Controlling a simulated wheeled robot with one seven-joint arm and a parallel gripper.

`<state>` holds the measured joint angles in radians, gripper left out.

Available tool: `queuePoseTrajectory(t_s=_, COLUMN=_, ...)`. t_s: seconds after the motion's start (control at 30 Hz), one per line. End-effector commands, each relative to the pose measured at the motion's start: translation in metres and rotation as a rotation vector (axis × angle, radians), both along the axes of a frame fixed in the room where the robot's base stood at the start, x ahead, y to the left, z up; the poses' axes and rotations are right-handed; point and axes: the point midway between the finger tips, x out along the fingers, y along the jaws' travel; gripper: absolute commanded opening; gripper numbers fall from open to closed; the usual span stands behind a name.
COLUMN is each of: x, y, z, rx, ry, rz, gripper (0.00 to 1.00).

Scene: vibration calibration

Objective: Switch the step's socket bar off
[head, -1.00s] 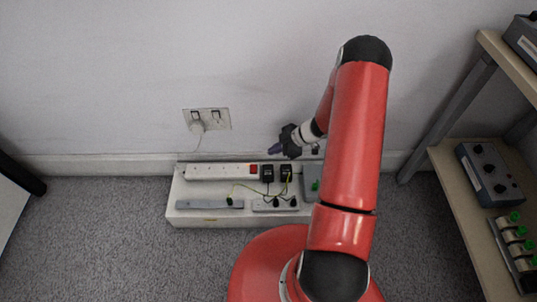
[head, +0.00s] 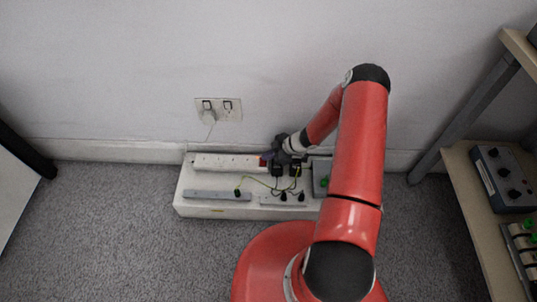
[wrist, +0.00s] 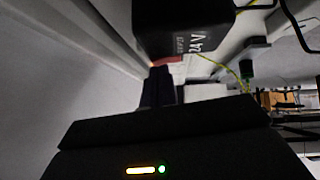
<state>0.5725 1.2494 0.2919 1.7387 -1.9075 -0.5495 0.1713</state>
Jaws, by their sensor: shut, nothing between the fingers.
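The white socket bar (head: 222,162) lies along the back of a low white step (head: 215,210) against the wall. Its red switch (head: 263,161) is at the bar's right end, partly hidden by my fingers. My gripper (head: 268,155) is shut and empty, its dark fingertips right at the switch; I cannot tell whether they touch it. In the wrist view, my shut fingers (wrist: 158,85) point toward a small patch of red at the switch (wrist: 172,61). The switch's position cannot be read.
A black 24 V adapter (wrist: 185,28) stands close beside my fingers in the wrist view. Grey strips (head: 217,195) and yellow-green leads lie at the step's front. A wall socket (head: 218,109) with a white plug is above. A shelf (head: 480,200) stands at right.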

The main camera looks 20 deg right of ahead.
Motion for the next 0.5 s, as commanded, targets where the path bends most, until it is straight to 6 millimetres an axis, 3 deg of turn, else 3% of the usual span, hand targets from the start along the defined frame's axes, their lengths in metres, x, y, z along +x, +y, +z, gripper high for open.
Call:
queuePoseTrajectory(t_s=0.23, x=0.0021, y=0.0005, z=-0.009, rx=-0.002, ry=0.0, rz=0.005, gripper=0.0)
queuePoseTrajectory(t_s=0.5, x=0.0003, y=-0.0001, z=-0.0052, rx=0.0, ry=0.002, rz=0.001, gripper=0.0)
